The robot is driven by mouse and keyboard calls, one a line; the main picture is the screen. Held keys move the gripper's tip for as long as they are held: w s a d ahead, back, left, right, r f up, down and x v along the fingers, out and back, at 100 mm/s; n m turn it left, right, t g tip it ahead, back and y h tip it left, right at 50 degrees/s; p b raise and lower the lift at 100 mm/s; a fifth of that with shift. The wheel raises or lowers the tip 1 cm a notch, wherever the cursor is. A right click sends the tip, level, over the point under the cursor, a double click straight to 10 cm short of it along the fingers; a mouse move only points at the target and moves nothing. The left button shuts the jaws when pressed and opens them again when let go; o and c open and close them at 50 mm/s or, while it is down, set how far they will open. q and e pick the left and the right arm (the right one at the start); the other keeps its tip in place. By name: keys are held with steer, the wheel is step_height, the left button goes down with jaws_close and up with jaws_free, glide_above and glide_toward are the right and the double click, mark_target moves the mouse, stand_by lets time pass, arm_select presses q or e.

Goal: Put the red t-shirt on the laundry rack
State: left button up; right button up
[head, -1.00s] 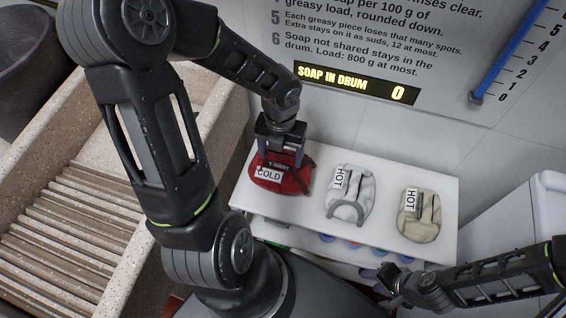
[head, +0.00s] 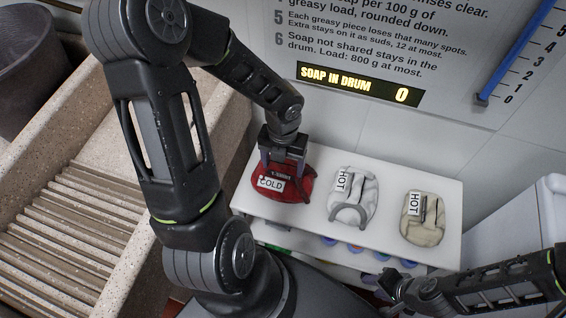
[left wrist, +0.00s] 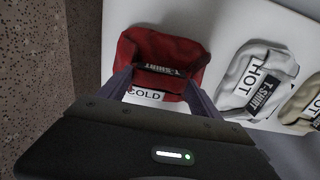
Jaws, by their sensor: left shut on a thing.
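The red t-shirt (head: 292,188) is a folded bundle with a white COLD label at the left end of the white shelf. It also shows in the left wrist view (left wrist: 172,48), with a dark T-SHIRT tag. My left gripper (head: 283,172) points down over it and is shut on its cloth, with one finger on each side of the tag. The t-shirt appears to rest on the shelf still. My right gripper (head: 386,283) is low at the right, in front of the shelf; its fingers are too small and dark to judge. No laundry rack can be made out.
A white bundle (head: 364,196) and a beige bundle (head: 437,221), both labelled HOT, lie to the right on the white shelf (head: 322,160). A stone washboard basin (head: 70,215) stands at the left. A sign with a SOAP IN DRUM display (head: 360,85) hangs behind.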

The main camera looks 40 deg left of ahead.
arm_select(q)
steer(key=o, duration=2.1)
steer(key=shift+c, duration=0.2)
steer(key=shift+r, duration=0.1)
step_height(320, 180, up, 12)
steer(key=p, duration=0.3)
